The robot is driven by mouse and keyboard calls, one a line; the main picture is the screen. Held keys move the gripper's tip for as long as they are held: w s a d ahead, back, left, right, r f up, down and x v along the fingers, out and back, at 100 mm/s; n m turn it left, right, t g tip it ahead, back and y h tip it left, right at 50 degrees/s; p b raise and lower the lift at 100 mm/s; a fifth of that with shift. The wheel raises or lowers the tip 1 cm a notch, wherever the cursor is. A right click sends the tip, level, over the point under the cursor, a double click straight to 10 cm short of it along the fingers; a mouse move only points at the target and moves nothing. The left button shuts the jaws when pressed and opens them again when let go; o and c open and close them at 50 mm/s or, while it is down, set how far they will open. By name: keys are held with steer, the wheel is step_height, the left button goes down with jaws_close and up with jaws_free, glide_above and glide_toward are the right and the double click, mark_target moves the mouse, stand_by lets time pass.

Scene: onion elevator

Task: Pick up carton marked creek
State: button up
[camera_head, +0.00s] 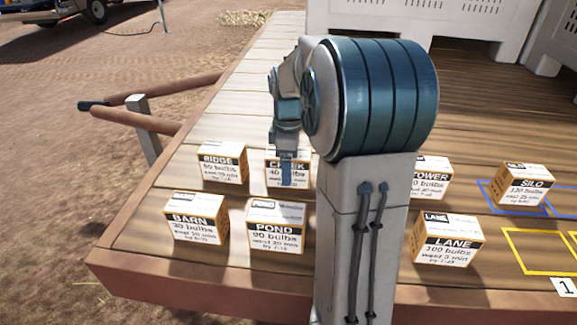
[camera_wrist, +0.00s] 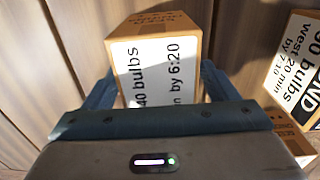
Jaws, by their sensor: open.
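The carton marked CREEK (camera_head: 301,178) stands upright in the back row on the wooden deck, partly hidden by my gripper and arm. My gripper (camera_head: 286,172) is at it, pointing down. In the wrist view the carton (camera_wrist: 155,60) sits between the two open fingers (camera_wrist: 153,88), one on each side. Its white label reads "40 bulbs"; its lower part is hidden behind the gripper body. I cannot tell whether the fingers touch it.
Ridge carton (camera_head: 222,165) stands left of it, Pond (camera_head: 276,228) and Barn (camera_head: 195,220) in front. Tower (camera_head: 432,178), Lane (camera_head: 447,242) and Silo (camera_head: 525,186) are to the right. Yellow and blue outlines mark the deck at right. Pale crates (camera_head: 420,22) stand behind.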

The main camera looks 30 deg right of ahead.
steer(key=shift+r, duration=0.1)
steer(key=c, duration=1.4)
